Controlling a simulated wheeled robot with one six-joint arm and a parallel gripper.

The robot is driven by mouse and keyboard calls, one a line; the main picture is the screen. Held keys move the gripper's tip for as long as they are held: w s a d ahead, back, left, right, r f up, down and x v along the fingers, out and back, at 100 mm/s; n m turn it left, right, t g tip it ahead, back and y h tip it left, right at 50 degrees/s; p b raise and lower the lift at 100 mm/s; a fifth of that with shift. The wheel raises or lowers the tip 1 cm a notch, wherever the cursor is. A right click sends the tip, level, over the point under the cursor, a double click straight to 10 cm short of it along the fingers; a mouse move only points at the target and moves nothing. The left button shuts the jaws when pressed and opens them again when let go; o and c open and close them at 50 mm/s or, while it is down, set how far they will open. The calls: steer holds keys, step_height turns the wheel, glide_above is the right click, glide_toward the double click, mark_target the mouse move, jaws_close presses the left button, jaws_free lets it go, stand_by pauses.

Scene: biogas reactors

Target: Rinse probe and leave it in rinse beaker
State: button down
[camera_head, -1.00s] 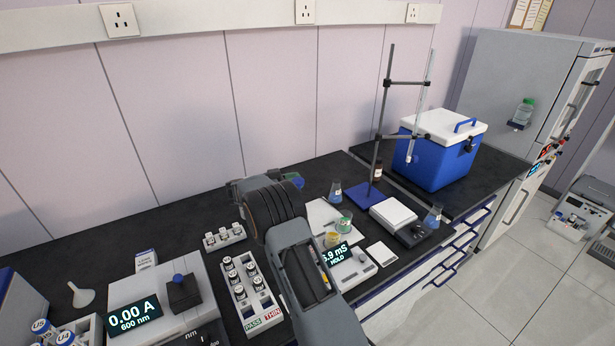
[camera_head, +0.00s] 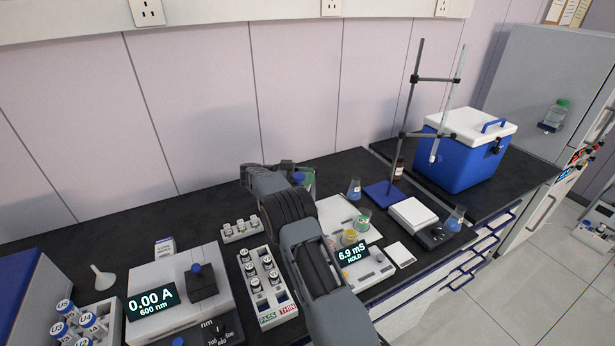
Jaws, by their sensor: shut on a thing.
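My gripper (camera_head: 287,166) is at the back of the bench, mostly hidden behind my own wrist. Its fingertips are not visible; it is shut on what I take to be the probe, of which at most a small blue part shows. A greenish container (camera_head: 309,178) shows partly just right of it; I cannot tell whether it is the rinse beaker or touches the probe. The conductivity meter (camera_head: 377,272) reads 6.9 mS HOLD. A beaker with green markings (camera_head: 364,217) and a small yellow cup (camera_head: 349,238) stand behind the meter on a pale mat (camera_head: 335,212).
Blue-tinted flasks (camera_head: 354,189) (camera_head: 455,219) flank a balance (camera_head: 412,214). A tall stand (camera_head: 409,110) with a glass tube rises beside a blue cooler (camera_head: 465,160). A vial rack (camera_head: 262,283) and a photometer (camera_head: 175,290) stand left of my arm.

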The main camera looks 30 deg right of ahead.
steer(key=c, duration=0.9)
jaws_free()
steer(key=shift+r, duration=0.15)
steer(key=shift+r+b, duration=0.3)
steer(key=shift+r, duration=0.05)
steer(key=r, duration=0.3)
steer(key=shift+s+a+r+p, duration=0.1)
steer(key=shift+s+p, duration=0.15)
steer(key=shift+p, duration=0.05)
steer(key=s+a+r+p, duration=0.2)
steer(key=s+r, duration=0.2)
steer(key=s, duration=0.2)
steer(key=s+a+r+p, duration=0.2)
steer(key=s+r+p, duration=0.1)
steer(key=s+r, duration=0.2)
steer(key=shift+s, duration=1)
